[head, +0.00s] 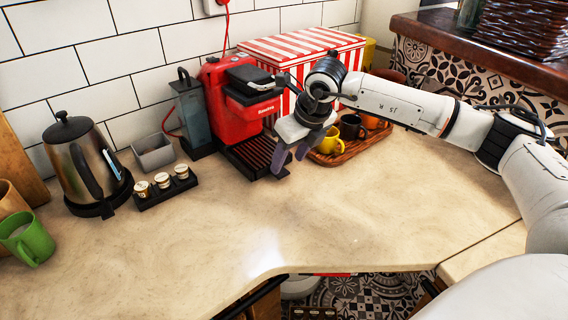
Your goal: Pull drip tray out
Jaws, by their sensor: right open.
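The red coffee machine (226,92) stands against the tiled wall near the middle of the head view. Its black slatted drip tray (253,156) sits at its base, facing the front. My right gripper (291,164) hangs beside the front right corner of the drip tray, with its fingers pointing down. It is open and holds nothing that I can see. Whether a finger touches the tray I cannot tell. The right wrist and fingers cover part of the tray's right side. My left gripper is not in view.
A wooden tray (335,157) with a yellow mug (330,141) and other cups stands right of the gripper. A red-striped box (318,45) is behind. A kettle (86,165), a capsule holder (164,187) and a green mug (28,240) are left. The front counter is clear.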

